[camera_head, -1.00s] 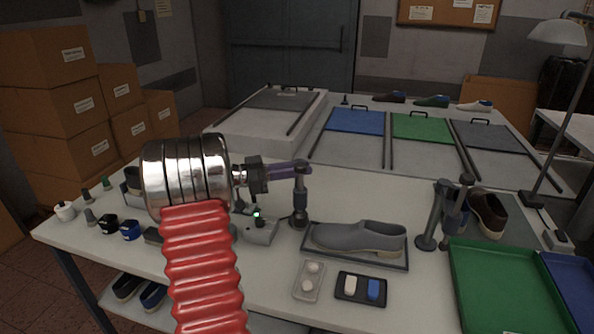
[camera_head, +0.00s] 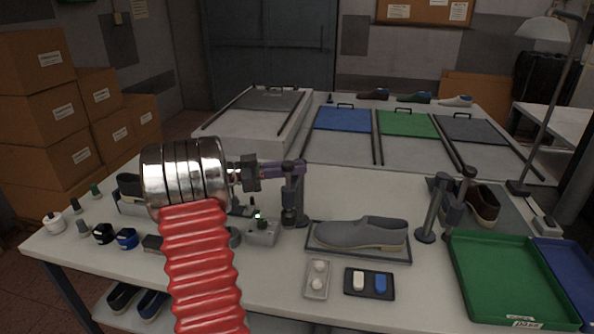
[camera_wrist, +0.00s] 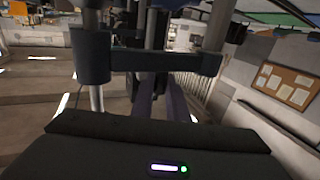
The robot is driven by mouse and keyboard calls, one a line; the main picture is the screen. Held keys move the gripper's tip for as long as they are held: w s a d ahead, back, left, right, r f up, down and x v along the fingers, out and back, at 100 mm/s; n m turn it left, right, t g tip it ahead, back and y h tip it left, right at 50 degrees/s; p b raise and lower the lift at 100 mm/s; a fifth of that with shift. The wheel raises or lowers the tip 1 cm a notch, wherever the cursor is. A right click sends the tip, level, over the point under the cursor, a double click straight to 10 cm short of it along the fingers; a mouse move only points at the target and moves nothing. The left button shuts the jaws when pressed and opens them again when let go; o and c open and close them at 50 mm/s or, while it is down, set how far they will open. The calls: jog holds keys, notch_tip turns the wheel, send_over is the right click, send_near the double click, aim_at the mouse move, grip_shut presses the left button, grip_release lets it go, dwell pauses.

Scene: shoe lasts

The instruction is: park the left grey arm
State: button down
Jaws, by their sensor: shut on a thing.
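The left grey arm (camera_head: 301,207) stands upright on the white table, left of the grey shoe (camera_head: 362,233). A second grey cylinder (camera_head: 288,203) hangs close to the left of its post. My gripper (camera_head: 292,167) reaches in from the left, its purple fingers shut on the top of the arm. In the wrist view, the arm's dark crossbar (camera_wrist: 150,63) runs across in front of my purple fingers (camera_wrist: 160,98). The exact contact is hidden.
A grey control box (camera_head: 263,234) with a green light sits below my gripper. A tray of white balls (camera_head: 317,279) and a two-button pad (camera_head: 369,283) lie in front of the shoe. A green tray (camera_head: 510,275) is at right. Small bottles and a blue roll (camera_head: 127,238) stand at left.

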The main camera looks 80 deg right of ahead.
jog(key=shift+d+r, duration=0.1)
dwell(0.4)
jog(key=c, duration=1.7)
grip_release()
jog(key=shift+c, duration=0.2)
jog(key=v, duration=1.3)
jog(key=shift+w, duration=0.35)
